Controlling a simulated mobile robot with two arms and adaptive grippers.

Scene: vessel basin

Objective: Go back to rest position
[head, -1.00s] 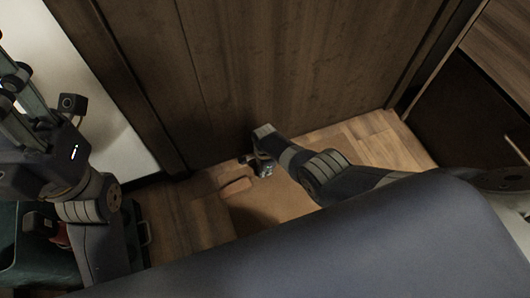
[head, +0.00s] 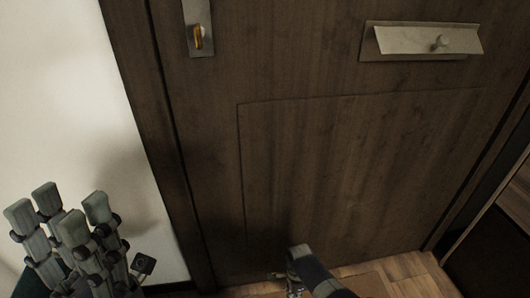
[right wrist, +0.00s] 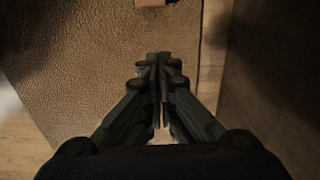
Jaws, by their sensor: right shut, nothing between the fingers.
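My left gripper (head: 58,213) rises at the lower left of the head view, in front of the white wall. Its fingers point up and stand apart, with nothing between them. My right arm shows at the bottom middle of the head view, low before the dark wooden door (head: 360,170). Its gripper (right wrist: 158,58) is clear in the right wrist view. The fingers are shut against each other and empty. They are above a brown textured surface (right wrist: 90,60); I cannot tell how far above.
The door has a metal mail flap (head: 425,41) at the upper right and a lock plate (head: 198,28) at the upper left. A white wall (head: 60,100) is on the left. A dark cabinet (head: 495,245) stands at the right. A strip of wooden floor (head: 405,268) shows below.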

